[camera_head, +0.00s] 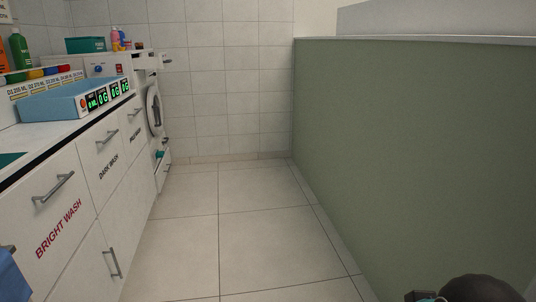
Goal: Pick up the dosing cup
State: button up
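No dosing cup can be made out for certain. Several small coloured pieces, among them a yellow one (35,74) and a red one (64,69), sit in a row on a labelled white rack (40,88) at the left. The labels seem to give amounts in ML; the pieces are too small to tell whether they are cups. A dark rounded part with teal bits at the bottom right edge appears to be part of my arm. My gripper's fingers do not show.
A blue unit with green displays (62,106) stands on the left counter, above labelled drawers (58,200). Green bottle (20,48), teal box (85,45) and washing machine (153,108) are beyond. A green partition (420,150) bounds the right. The tiled floor (230,210) between is clear.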

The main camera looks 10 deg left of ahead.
aim_at(127, 42)
jog(key=u, duration=0.15)
jog(key=i, duration=1.95)
jog(key=u, duration=0.55)
jog(key=i, duration=1.85)
jog(key=u, duration=0.85)
jog(key=i, duration=1.6)
jog(key=u, duration=0.35)
